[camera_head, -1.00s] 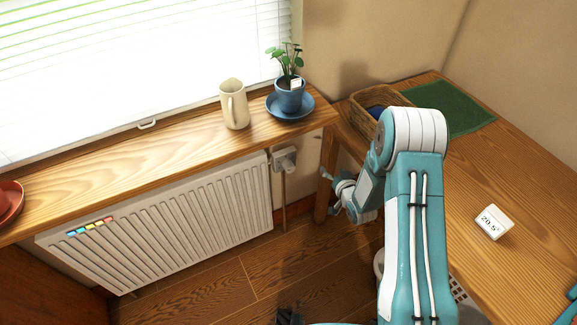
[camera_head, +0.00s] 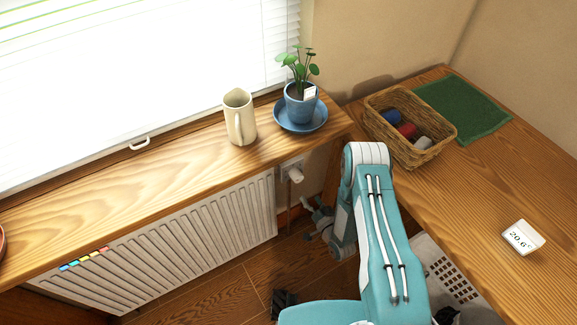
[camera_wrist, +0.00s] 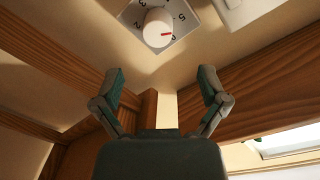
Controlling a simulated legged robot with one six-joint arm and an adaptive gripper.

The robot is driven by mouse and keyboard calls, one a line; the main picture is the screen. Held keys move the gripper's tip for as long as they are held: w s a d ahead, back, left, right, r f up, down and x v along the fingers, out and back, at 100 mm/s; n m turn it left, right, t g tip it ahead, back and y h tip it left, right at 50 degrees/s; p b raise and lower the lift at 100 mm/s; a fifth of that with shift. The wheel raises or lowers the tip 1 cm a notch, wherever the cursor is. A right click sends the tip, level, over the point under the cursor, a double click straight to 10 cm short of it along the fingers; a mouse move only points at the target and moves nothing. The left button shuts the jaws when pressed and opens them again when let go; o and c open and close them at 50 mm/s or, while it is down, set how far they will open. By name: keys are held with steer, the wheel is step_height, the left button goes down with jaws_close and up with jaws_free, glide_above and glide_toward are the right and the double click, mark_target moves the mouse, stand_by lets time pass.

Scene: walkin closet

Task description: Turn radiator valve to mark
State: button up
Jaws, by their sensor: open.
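The radiator valve is a white round knob (camera_head: 295,174) on a pale plate, low on the wall at the radiator's right end. In the wrist view the knob (camera_wrist: 158,28) is at the top, with a short red line on its face pointing right in the picture. A numbered dial plate (camera_wrist: 182,30) surrounds it; a 5 is readable and the top is cut off. My gripper (camera_wrist: 160,74) is open and empty, its fingers spread below the knob and apart from it. In the head view my gripper (camera_head: 318,214) is right of and below the knob.
The white radiator (camera_head: 170,240) sits under a wooden sill (camera_head: 110,222) with a jug (camera_head: 239,118) and a potted plant (camera_head: 302,104). A wooden desk (camera_head: 470,200) at right holds a basket (camera_head: 440,133), a green mat (camera_head: 465,108) and a small display (camera_head: 522,238).

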mark_target(299, 180)
steer(key=x, duration=1)
steer(key=shift+w+a, duration=0.1)
steer(key=shift+w, duration=0.25)
steer(key=shift+d, duration=0.25)
steer(key=shift+c, duration=0.3)
steer(key=shift+a, duration=0.2)
steer(key=c, duration=1.1)
